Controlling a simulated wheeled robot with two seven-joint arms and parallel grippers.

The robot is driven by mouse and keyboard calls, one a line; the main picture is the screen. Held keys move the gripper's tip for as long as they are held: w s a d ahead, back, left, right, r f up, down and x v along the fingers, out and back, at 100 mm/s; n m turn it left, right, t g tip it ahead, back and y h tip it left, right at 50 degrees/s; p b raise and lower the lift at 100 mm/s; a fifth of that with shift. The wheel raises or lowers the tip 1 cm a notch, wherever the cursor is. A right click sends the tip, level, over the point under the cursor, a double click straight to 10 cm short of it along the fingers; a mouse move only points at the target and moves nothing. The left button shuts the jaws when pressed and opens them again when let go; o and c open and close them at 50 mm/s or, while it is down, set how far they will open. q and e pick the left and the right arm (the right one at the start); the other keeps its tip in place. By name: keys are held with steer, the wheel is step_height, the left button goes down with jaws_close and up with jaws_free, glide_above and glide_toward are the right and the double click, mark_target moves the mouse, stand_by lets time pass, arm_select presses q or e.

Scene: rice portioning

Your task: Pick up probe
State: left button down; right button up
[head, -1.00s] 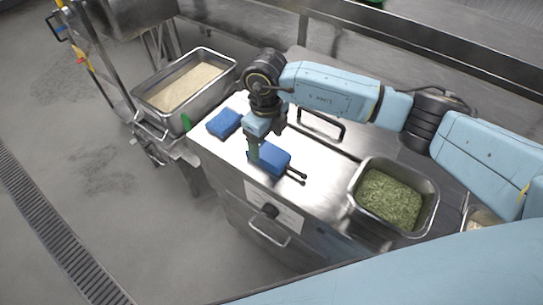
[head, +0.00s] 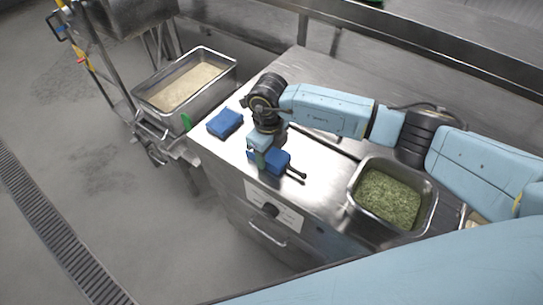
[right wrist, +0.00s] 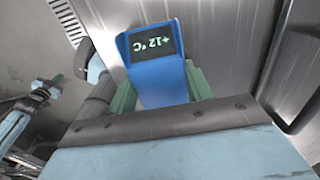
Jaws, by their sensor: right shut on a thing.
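The probe (head: 281,162) is a blue handheld unit with dark prongs, at the steel counter's front in the head view. In the right wrist view the probe (right wrist: 160,80) shows a dark display reading +12 °C, upside down. My right gripper (head: 262,158) comes down over the probe from above. Its green fingers (right wrist: 162,88) stand on both sides of the blue body, shut on it. The gripper hides part of the probe in the head view. Whether the probe touches the counter is hard to tell.
Another blue block (head: 225,123) lies left of the gripper on the counter (head: 222,150). A steel pan of green herbs (head: 388,200) sits to the right. A steel pan of pale grain (head: 183,88) stands at the left, beyond the counter edge.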

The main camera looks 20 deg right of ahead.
steer(key=shift+c, duration=0.4)
steer(key=shift+r, duration=0.3)
step_height(320, 180, up, 9)
steer(key=shift+f, duration=0.15)
step_height(320, 180, up, 7)
steer(key=p, duration=0.3)
steer(key=shift+f, duration=0.15)
